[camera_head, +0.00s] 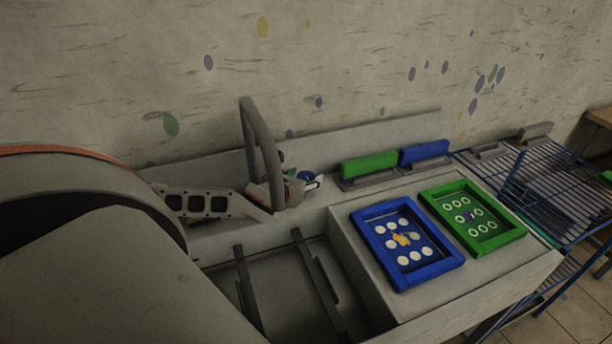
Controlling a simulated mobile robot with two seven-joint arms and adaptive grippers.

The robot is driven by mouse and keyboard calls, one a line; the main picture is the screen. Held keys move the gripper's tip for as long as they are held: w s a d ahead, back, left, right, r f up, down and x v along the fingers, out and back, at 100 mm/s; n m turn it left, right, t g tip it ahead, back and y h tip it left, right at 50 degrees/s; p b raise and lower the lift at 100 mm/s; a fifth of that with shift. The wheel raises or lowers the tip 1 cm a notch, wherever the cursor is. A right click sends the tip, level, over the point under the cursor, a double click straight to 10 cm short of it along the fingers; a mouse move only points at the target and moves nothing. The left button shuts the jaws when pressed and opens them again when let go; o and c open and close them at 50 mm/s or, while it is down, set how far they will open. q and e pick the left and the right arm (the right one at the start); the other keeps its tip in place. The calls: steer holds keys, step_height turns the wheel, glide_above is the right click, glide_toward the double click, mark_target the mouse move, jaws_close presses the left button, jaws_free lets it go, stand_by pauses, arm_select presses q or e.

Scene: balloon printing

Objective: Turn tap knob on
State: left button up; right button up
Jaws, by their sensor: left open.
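A tall grey tap spout (261,145) curves up from the back edge of a sink (283,272) and stands in front of the wall. A small blue round part (305,175), which looks like a tap knob, shows just behind my left gripper. My left gripper (312,184) reaches in from the left, low behind the sink, with its fingers pointing right. It is open, and its fingertips are close to the blue part; I cannot tell whether they touch it. The gripper and spout partly hide the tap's base. My right gripper is not in view.
A blue frame (453,268) and a green frame (513,235) lie on the counter right of the sink. A green block (369,165) and a blue block (424,152) rest behind them. A blue wire rack (560,185) stands at right. The speckled wall closes the back.

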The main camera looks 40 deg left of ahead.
arm_select(q)
steer(key=shift+w+a+f, duration=0.15)
steer(key=shift+w+f, duration=0.05)
steer(key=shift+w, duration=0.25)
steer(key=c, duration=1.1)
